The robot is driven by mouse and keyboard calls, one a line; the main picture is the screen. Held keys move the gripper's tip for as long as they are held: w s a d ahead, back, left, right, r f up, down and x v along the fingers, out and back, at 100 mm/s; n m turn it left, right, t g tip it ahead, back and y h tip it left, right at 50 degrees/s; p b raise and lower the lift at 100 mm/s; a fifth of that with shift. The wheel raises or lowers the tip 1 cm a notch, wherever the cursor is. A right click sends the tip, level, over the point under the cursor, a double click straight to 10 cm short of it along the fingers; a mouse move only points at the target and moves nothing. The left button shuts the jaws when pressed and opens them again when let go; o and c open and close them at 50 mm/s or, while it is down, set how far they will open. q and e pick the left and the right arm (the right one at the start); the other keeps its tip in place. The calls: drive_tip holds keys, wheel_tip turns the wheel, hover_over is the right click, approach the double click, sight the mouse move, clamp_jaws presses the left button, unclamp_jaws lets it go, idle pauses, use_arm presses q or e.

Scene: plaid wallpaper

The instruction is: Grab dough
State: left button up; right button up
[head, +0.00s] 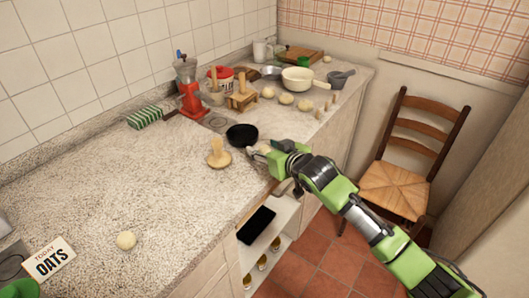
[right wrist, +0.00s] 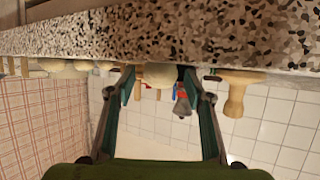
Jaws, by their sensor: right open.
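More pale dough balls (head: 286,99) lie in a group farther back on the right. My right gripper (head: 256,150) is at the counter's front edge, beside the black pan and the wooden press. In the right wrist view, which is upside down, the right gripper (right wrist: 158,82) is open. A pale rounded ball (right wrist: 160,75) shows between its fingertips; I cannot tell if they touch it. My left gripper is out of view; a green part of my left arm shows at bottom left.
A black pan (head: 242,135) and a wooden press (head: 218,154) stand close to the right gripper. A chair (head: 405,155) stands right.

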drive_tip(key=c, duration=1.1)
drive_tip(key=shift+c, duration=0.4)
drive_tip(key=shift+r, duration=0.1)
